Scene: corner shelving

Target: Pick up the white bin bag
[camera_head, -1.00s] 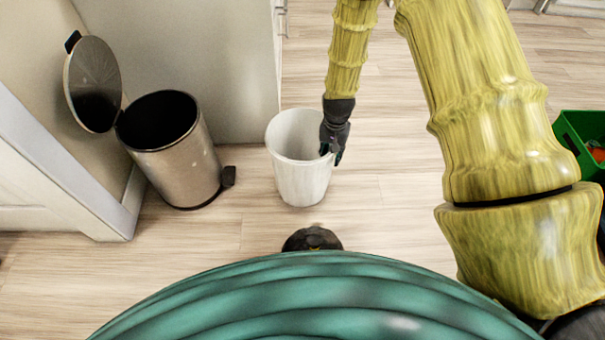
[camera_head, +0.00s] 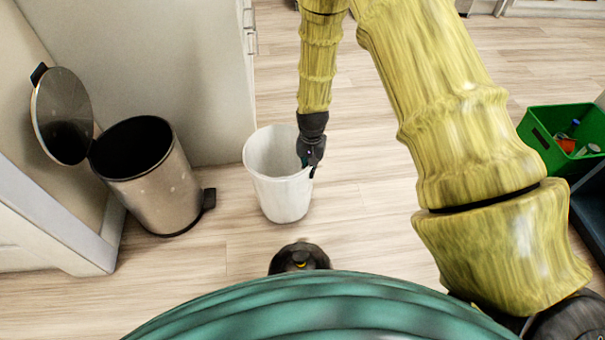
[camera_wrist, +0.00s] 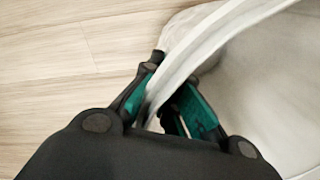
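The white bin bag (camera_head: 278,197) is an open-topped, bucket-shaped white thing that appears to stand upright on the floor in the head view. My gripper (camera_head: 309,164) is at the right side of its rim, pointing down. In the wrist view my gripper (camera_wrist: 173,75) has its fingers drawn in on both sides of the pale rim of the bag (camera_wrist: 215,38), shut on it. The fingertips are partly hidden by the rim.
A steel pedal bin (camera_head: 160,190) with its lid up stands to the left, beside a cabinet (camera_head: 165,80). A green crate (camera_head: 545,150) with several items is at the right. Wooden floor (camera_head: 375,225) is clear between the bag and the crate.

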